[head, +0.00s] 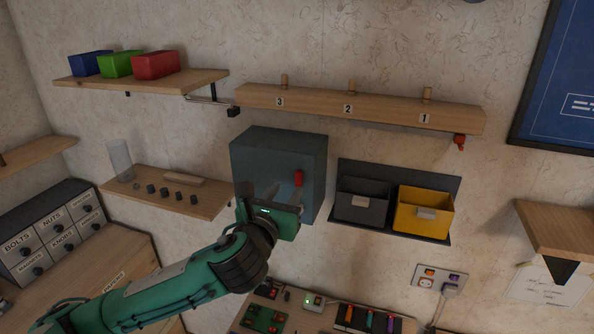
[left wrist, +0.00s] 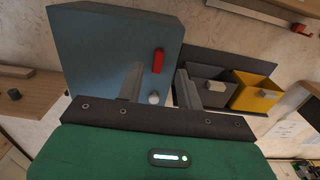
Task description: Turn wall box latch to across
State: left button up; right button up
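The wall box (head: 265,155) is a blue-grey cabinet on the wall, left of the bins; it also fills the upper left of the left wrist view (left wrist: 105,55). Its red latch (head: 298,178) is near the right edge of the front and stands upright, slightly tilted. In the left wrist view the latch (left wrist: 158,60) shows between the finger lines, with a pale round knob (left wrist: 154,97) below it. My left gripper (head: 258,191) is in front of the box, left of and below the latch. Its fingers are apart and nothing is between them. My right gripper is not in view.
A dark bin (head: 360,210) and a yellow bin (head: 423,213) hang just right of the box. A pegged wooden shelf (head: 380,112) is above. A shelf with small pieces (head: 205,204) is at left. Below is a bench with tools (head: 325,315).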

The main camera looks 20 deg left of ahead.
aim_at(298, 174)
pick_arm(q)
jog(key=w+p, duration=0.2)
jog(key=w, duration=0.3)
jog(key=shift+w+r, duration=0.15)
jog(key=shift+w, duration=0.15)
jog(key=shift+w+d, duration=0.1)
jog(key=shift+w, duration=0.6)
jog(key=shift+c, duration=0.3)
grip_shut()
